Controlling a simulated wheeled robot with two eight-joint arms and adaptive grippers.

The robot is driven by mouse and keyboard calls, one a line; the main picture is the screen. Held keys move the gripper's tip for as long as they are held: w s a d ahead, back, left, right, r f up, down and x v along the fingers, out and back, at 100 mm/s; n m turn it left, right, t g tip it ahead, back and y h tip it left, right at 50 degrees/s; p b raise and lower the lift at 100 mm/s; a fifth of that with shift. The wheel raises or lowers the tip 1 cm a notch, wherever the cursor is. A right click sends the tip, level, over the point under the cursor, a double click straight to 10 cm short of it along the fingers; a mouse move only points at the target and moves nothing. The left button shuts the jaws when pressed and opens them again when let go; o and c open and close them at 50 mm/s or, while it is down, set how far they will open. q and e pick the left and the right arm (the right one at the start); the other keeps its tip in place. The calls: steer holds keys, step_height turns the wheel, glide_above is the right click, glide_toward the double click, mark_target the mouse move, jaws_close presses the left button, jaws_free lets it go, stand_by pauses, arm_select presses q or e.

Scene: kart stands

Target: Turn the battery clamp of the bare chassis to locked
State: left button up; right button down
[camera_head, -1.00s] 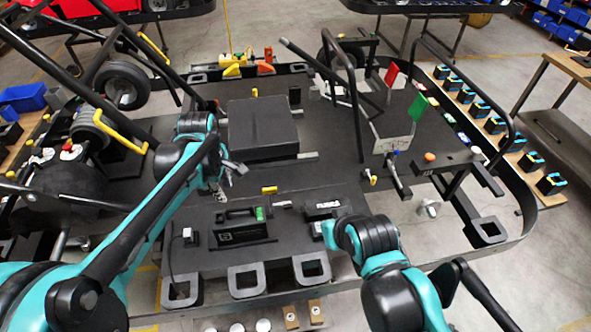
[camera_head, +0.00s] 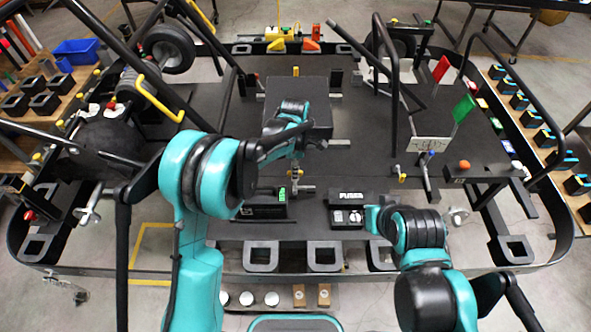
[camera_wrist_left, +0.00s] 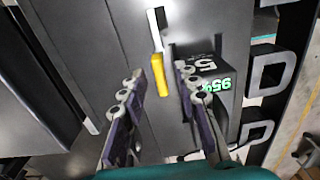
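The battery (camera_wrist_left: 218,95) is a dark block with a green 95% readout, set in the chassis (camera_head: 225,150). It also shows in the head view (camera_head: 265,208), partly hidden by my left arm. The clamp (camera_wrist_left: 161,78) is a short lever with a yellow handle beside the battery. My left gripper (camera_wrist_left: 159,72) is open, with one finger on each side of the yellow handle; I cannot tell whether either finger touches it. In the head view the left gripper (camera_head: 297,178) is over the battery's far edge. My right gripper (camera_head: 370,218) is near the fuse box; its fingers are not clear.
The black fuse box (camera_head: 350,198) sits right of the battery. A large raised black box (camera_head: 298,92) lies beyond it. Black roll bars (camera_head: 388,85) and a steering column stand to the right, with red and green flags (camera_head: 463,108). A side shelf (camera_head: 545,150) holds several small parts.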

arm_select(q)
steer(key=shift+f, duration=0.15)
jaws_close()
